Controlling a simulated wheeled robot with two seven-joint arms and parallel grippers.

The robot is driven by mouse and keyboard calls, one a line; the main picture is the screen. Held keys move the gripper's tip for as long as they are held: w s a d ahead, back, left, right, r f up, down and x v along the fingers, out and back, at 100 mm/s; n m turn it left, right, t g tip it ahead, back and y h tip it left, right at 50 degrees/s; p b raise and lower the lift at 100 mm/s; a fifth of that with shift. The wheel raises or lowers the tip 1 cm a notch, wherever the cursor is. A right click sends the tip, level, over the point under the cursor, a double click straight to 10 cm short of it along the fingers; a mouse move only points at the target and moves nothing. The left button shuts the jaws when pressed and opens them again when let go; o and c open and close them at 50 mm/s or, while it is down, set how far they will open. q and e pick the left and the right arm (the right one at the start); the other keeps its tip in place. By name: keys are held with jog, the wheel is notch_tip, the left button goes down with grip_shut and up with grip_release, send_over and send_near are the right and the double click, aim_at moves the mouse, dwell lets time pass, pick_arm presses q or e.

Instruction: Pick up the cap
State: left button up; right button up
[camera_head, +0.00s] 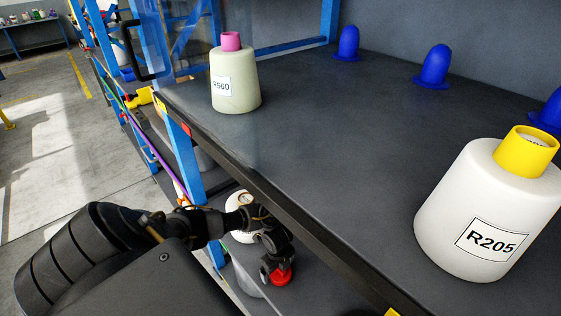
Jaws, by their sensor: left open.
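A white bobbin (468,220) labelled R205 stands upright on the grey shelf at the right, with a yellow cap (526,151) on top. A paler bobbin (234,88) stands at the shelf's far left end with a pink cap (230,41) on it. My left gripper (275,268) is below the shelf's front edge, well apart from both bobbins. It is open, beside a red piece (281,277); I cannot tell whether they touch. My right gripper is not in view.
The grey shelf (330,130) has a dark front edge between my left arm and the upper bobbins. Blue rounded pegs (435,67) stand along its back. Its middle is clear. A blue upright (184,165) and a lower white bobbin (241,236) are near my left arm.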

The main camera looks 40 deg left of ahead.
pick_arm(q)
jog(key=shift+c, duration=0.2)
jog(key=c, duration=1)
jog(key=shift+r, duration=0.1)
jog(key=shift+r, duration=0.4)
notch_tip(320, 180, up, 2)
jog(key=shift+r+p, duration=0.2)
jog(key=shift+p, duration=0.3)
jog(key=s+d+r+p, duration=0.2)
jog(key=s+r+p, duration=0.2)
jog(key=s+r, duration=0.5)
jog(key=s, duration=0.4)
jog(key=shift+s+d+r, duration=0.35)
jog(key=shift+s+d, duration=0.05)
